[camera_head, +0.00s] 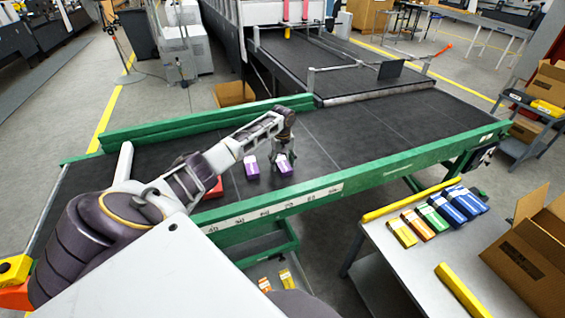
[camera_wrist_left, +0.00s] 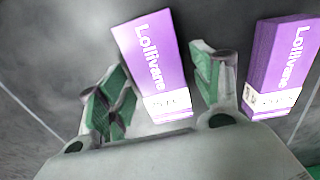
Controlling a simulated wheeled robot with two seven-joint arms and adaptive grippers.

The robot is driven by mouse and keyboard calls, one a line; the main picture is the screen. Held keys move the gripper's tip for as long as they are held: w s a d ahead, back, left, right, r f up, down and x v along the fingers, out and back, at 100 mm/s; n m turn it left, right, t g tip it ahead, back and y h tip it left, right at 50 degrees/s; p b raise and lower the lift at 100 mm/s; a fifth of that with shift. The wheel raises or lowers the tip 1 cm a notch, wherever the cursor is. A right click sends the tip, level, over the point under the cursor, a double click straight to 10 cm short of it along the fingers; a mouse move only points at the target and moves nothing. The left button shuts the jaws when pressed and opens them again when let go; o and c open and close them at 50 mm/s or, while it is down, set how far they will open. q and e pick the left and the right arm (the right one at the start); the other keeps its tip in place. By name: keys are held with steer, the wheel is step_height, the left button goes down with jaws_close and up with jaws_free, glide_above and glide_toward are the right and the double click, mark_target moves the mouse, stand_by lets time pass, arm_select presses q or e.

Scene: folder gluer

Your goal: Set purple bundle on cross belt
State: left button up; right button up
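Two purple bundles lie on the dark cross belt (camera_head: 390,130): the left one (camera_head: 251,168) and the right one (camera_head: 284,166). My left gripper (camera_head: 280,155) is low over the belt, at the right bundle. In the left wrist view, my left gripper (camera_wrist_left: 160,95) is open, with green-padded fingers apart. The near end of one purple bundle (camera_wrist_left: 152,60), labelled "Lollivane", lies between the fingertips with small gaps visible. Another purple bundle (camera_wrist_left: 283,60) lies outside the right finger. Whether the fingers reach down beside the bundle is unclear. My right gripper is not in view.
Green rails (camera_head: 350,180) edge the belt. A red item (camera_head: 214,189) lies on the belt left of the bundles, partly behind my arm. A side table (camera_head: 400,275) at right holds several coloured bundles and an open carton (camera_head: 525,255). The belt's right part is clear.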

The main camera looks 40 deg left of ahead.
mark_target(283, 162)
arm_select(q)
steer(key=shift+r, duration=0.1)
step_height(283, 162, up, 12)
stand_by(1.0)
stand_by(0.6)
